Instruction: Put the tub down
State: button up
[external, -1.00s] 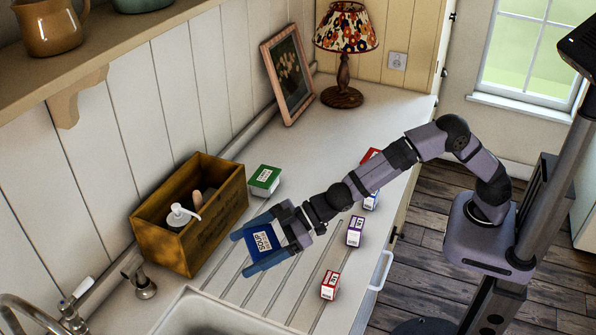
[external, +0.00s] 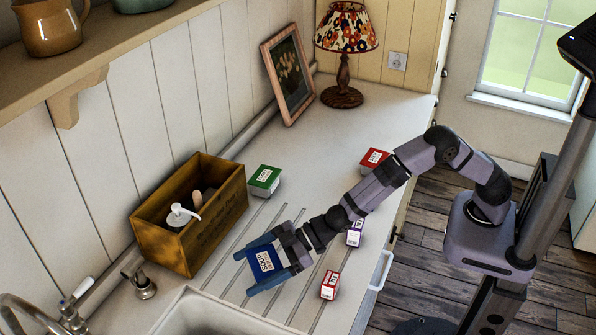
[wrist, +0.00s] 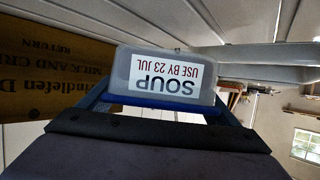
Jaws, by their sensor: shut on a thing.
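The tub is a blue-lidded soup tub (external: 264,261) with a white label reading SOUP. My gripper (external: 269,264) is shut on it, with one blue finger on each side, over the grooved drainer part of the counter near the sink. In the wrist view the tub (wrist: 165,77) shows between the fingers, its label upside down, reading SOUP, USE BY 23 JUL. I cannot tell how high the tub is above the counter.
A wooden crate (external: 222,225) with a pump bottle stands left of the tub. A green-lidded tub (external: 264,179), a red-lidded tub (external: 374,159) and small red (external: 330,286) and purple (external: 355,234) cartons stand around. The sink (external: 205,312) is in front.

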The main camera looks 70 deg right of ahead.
aim_at(279, 263)
jog(key=shift+f+p, duration=0.35)
jog(key=shift+f, duration=1.3)
jog(key=shift+f, duration=0.15)
jog(key=o, duration=1.2)
jog(key=shift+b+v, duration=1.1)
jog(key=shift+v, duration=2.7)
